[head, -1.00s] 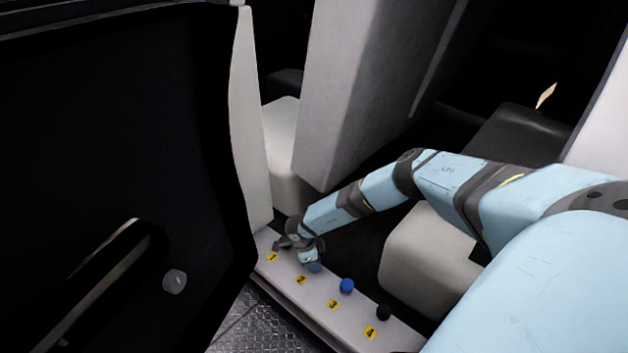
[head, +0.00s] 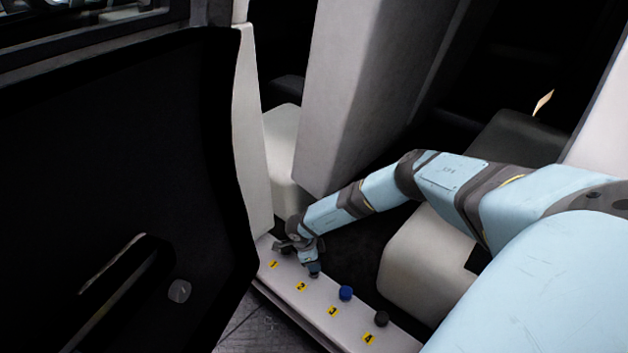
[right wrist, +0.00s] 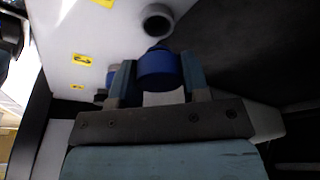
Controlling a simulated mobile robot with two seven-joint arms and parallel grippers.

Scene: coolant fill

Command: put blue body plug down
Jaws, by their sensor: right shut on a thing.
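The blue body plug (right wrist: 158,70) sits between the two fingers of my right gripper in the right wrist view. My right gripper (right wrist: 159,82) is shut on it. In the head view my right gripper (head: 311,265) is low over the pale sill (head: 350,328), near the yellow label 2 (head: 300,287). There the fingers mostly hide the plug, and I cannot tell whether it touches the sill. My left gripper is not in view.
Another blue cap (head: 346,293) stands by label 3 and a black cap (head: 382,318) by label 4. A dark ring-shaped piece (right wrist: 157,20) is close to the held plug. A dark door (head: 120,180) stands left; a pale seat (head: 425,255) is right.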

